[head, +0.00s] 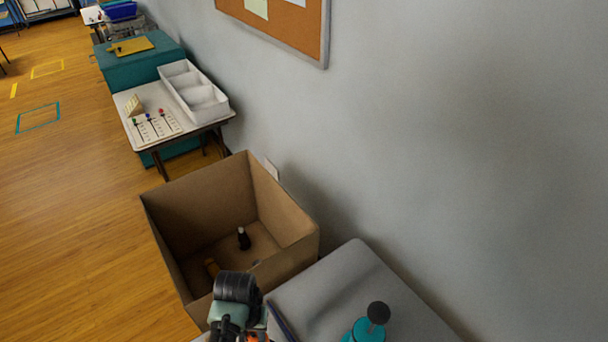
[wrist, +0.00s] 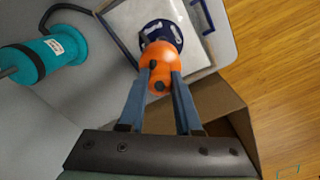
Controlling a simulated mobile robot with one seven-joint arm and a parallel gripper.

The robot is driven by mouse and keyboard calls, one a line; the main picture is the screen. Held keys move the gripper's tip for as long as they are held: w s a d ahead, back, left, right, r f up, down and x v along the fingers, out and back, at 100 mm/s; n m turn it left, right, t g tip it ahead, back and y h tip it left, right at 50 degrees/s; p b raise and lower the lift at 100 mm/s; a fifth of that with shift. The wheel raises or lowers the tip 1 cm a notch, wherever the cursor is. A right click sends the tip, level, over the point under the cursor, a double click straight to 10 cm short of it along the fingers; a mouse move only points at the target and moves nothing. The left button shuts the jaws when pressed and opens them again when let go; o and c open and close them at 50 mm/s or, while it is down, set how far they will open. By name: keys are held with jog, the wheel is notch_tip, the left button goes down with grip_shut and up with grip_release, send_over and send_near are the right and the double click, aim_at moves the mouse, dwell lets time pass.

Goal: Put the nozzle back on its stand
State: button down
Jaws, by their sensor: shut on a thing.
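In the wrist view an orange rounded piece (wrist: 158,60), seemingly the nozzle, sits between the fingers of my gripper (wrist: 160,80), which is shut on it. A dark blue round piece (wrist: 162,33) with pale patches lies directly beyond it; I cannot tell whether it is part of the nozzle or the stand. Whether the two are joined or only overlap is unclear. In the head view my gripper is at the bottom edge, with only a sliver of orange (head: 256,338) showing. No separate stand is clearly identifiable.
A teal cylinder (wrist: 45,58) with a black band stands on the grey table (wrist: 90,105). A dark hose (wrist: 68,10) curves near a blue-edged white panel (wrist: 125,22). An open cardboard box (head: 195,215) with small items adjoins the table; the wall (head: 450,150) is at right.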

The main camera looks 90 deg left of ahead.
jog(key=shift+s+r+p, duration=0.1)
jog(key=shift+r+p, duration=0.95)
jog(key=shift+p, duration=0.65)
jog(key=shift+w+d, duration=0.25)
jog(key=shift+w, duration=0.25)
jog(key=w+d+b, duration=0.5)
jog(key=w+d, duration=0.3)
jog(key=w, duration=0.6)
jog(key=w+d+b, duration=0.5)
jog(key=w+d, duration=0.4)
jog(key=w, duration=0.5)
jog(key=w+d+b, duration=0.5)
jog(key=w+d, duration=0.3)
jog(key=w, duration=0.6)
jog(key=shift+w+f+b, duration=0.15)
jog(key=shift+f+b, duration=4.55)
jog(key=shift+f, duration=3.1)
jog(key=shift+f+b, duration=0.9)
jog(key=shift+f, duration=0.4)
